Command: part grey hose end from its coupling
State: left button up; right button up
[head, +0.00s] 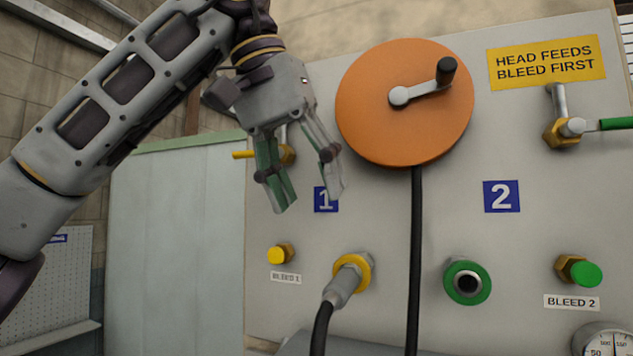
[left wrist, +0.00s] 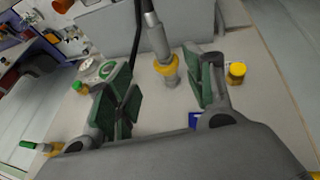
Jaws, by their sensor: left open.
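The grey hose end (head: 341,290) sits in the coupling with a yellow ring (head: 366,272) below the blue 1 plate, and a black hose runs down from it. In the left wrist view the hose end (left wrist: 156,38) and the yellow ring (left wrist: 166,67) show beyond the fingers, near the middle of the gap between them. My left gripper (head: 309,200) is open and empty, above the coupling and apart from it; its green-padded fingers also show in the left wrist view (left wrist: 163,88). My right gripper is not in view.
A yellow bleed knob (head: 275,255) is left of the coupling. A black hose (head: 415,250) hangs from the orange disc (head: 372,110) to its right. Farther right are an empty green-ringed port (head: 467,283) and a green bleed knob (head: 586,274). A yellow valve handle (head: 243,155) is behind my gripper.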

pick_arm(q)
send_near(338, 277)
jog(key=shift+w+f, duration=0.7)
jog(key=shift+f, duration=0.3)
jog(key=x, duration=0.7)
jog(key=shift+d+r, duration=0.15)
jog(key=shift+d, duration=0.25)
jog(key=shift+w+d+f, duration=0.15)
jog(key=shift+d+f, duration=0.05)
jog(key=shift+f, duration=0.45)
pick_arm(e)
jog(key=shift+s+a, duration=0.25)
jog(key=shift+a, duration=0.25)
pick_arm(q)
jog(key=shift+c, duration=0.3)
grip_shut()
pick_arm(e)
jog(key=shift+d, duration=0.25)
pick_arm(q)
jog(key=shift+s+f, duration=0.15)
jog(key=shift+s, duration=0.15)
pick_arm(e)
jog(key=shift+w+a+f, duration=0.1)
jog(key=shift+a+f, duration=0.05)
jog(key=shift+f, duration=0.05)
